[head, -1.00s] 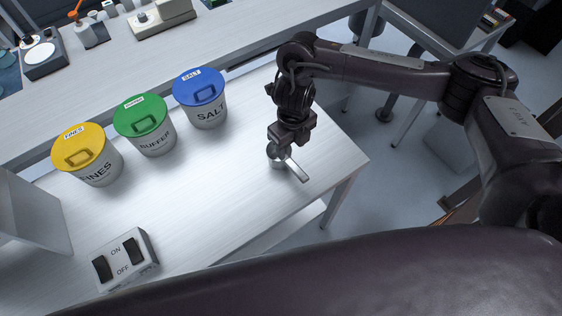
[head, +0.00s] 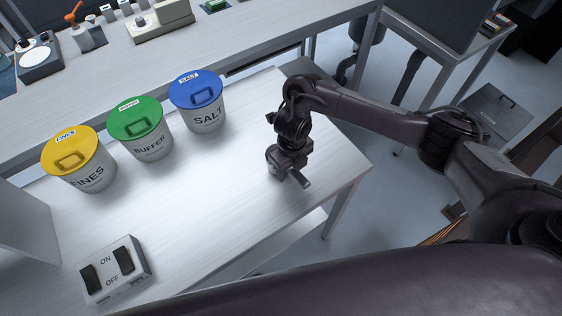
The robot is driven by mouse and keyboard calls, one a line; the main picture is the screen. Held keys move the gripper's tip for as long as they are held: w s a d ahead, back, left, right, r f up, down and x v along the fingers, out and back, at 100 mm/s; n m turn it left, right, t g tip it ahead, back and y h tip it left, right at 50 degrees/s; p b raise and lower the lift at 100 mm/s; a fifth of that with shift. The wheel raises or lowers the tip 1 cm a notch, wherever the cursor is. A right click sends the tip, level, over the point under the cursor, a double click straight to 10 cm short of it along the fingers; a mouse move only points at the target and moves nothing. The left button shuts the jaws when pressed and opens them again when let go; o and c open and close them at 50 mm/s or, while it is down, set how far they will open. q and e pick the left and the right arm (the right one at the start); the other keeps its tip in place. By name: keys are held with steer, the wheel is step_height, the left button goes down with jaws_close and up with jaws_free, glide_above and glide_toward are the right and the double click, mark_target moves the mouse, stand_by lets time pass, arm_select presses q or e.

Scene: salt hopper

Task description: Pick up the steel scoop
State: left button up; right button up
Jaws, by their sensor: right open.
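The steel scoop (head: 301,180) lies on the white table near its right edge. Only the end of its handle shows; my right gripper hides most of it. My right gripper (head: 283,171) points down directly over the scoop, with its jaws open. Whether the fingers touch the scoop or stand around it cannot be told, as the wrist covers them. My left gripper is not in view.
Three lidded tubs stand left on the table: yellow FINES (head: 88,180), green BUFFER (head: 150,147) and blue SALT (head: 207,118). An ON/OFF switch box (head: 114,270) sits at the front left. The middle of the table (head: 200,205) is clear.

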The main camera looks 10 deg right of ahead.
steer(key=shift+c, duration=0.3)
jaws_close()
steer(key=shift+r, duration=0.2)
